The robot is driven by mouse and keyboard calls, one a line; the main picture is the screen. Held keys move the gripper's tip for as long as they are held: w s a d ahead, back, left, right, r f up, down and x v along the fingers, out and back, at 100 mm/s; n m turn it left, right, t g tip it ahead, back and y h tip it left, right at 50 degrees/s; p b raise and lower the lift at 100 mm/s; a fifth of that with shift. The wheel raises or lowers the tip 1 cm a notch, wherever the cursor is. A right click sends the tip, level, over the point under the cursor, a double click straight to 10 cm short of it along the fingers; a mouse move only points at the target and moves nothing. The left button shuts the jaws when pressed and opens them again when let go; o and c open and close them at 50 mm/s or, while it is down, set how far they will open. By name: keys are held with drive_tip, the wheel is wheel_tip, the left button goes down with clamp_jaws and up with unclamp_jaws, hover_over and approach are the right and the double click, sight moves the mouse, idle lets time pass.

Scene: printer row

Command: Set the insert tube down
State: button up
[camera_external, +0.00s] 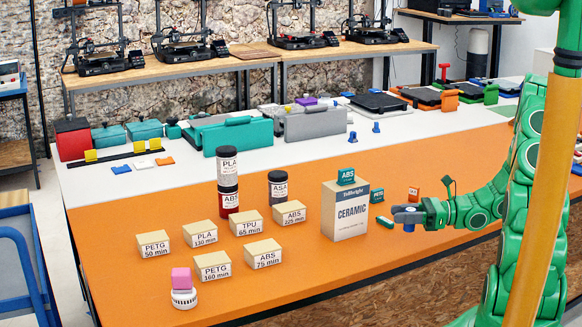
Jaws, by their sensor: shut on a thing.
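My gripper (396,217) reaches in from the right, low over the orange part of the table. It is shut on a small green tube with a pale end (385,222), which I take to be the insert tube. The tube sticks out to the left of the jaws, lying nearly level and tilted slightly. I cannot tell whether it touches the table. The jaws hide part of it.
A teal PETG tag (377,196) and orange tag (413,194) are close behind. Labelled blocks (266,254) stand left; the orange front right of the box is clear.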

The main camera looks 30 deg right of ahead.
drive_tip(key=shift+w+d+f, duration=0.1)
drive_tip(key=shift+w+f, duration=0.9)
drive_tip(key=shift+f, duration=1.75)
drive_tip(key=shift+f, duration=0.15)
drive_tip(key=o, duration=1.1)
drive_tip(key=shift+d, duration=0.1)
